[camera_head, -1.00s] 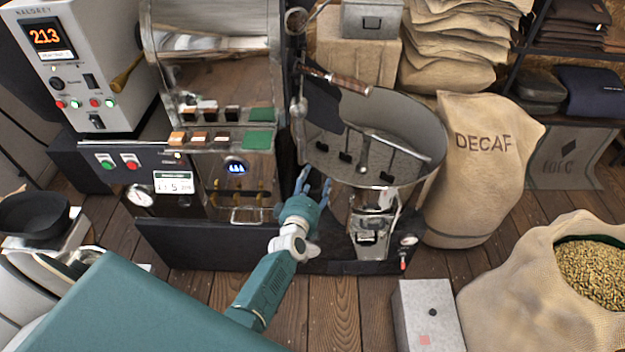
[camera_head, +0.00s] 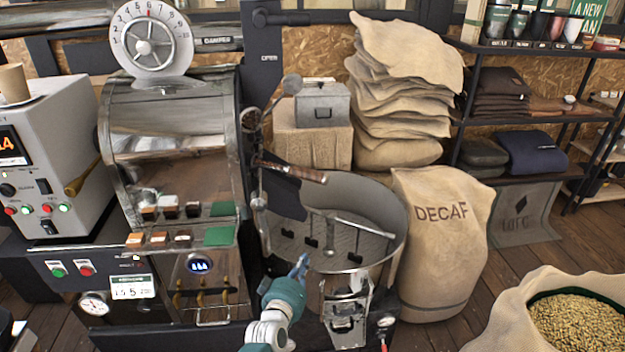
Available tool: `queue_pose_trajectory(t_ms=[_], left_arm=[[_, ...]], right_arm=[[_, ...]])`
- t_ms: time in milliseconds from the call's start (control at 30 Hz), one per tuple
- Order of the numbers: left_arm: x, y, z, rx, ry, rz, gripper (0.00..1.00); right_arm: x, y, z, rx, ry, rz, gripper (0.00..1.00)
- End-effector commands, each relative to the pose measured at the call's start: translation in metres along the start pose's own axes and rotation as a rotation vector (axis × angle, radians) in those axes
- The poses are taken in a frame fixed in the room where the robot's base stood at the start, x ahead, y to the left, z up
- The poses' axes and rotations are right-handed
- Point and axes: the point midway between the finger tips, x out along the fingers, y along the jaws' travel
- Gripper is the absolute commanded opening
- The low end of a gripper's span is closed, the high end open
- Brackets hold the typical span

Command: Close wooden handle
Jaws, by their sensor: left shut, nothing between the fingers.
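A brown wooden handle (camera_head: 300,172) with metal ends sticks out to the right from the front of the drum roaster (camera_head: 170,135), above the round cooling tray (camera_head: 395,215). A dark plate (camera_head: 284,192) hangs just below the handle. My left gripper (camera_head: 300,266) is low in front of the cooling tray's left side. It is shut and empty, below the handle and apart from it in the picture. My right gripper is not in view.
A DECAF sack (camera_head: 440,245) stands right of the cooling tray. An open sack of beans (camera_head: 515,310) is at the lower right.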

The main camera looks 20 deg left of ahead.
Motion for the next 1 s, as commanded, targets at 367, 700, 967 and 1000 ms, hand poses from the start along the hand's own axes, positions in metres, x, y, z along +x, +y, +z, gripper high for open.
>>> queue_pose_trajectory(t_ms=[367, 700, 967, 1000], left_arm=[[-0.046, 0.174, -0.06, 1.652, 0.065, 0.065, 0.0], [-0.088, 0.214, -0.126, 2.149, 0.171, -0.172, 0.0], [-0.053, 0.217, -0.136, 2.154, 0.173, -0.178, 0.0], [-0.045, 0.218, -0.138, 2.153, 0.172, -0.177, 0.0]], right_arm=[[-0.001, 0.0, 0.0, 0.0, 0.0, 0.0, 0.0], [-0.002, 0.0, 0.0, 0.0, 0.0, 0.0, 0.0], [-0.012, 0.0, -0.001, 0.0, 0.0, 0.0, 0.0], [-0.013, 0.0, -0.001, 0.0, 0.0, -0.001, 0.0]])
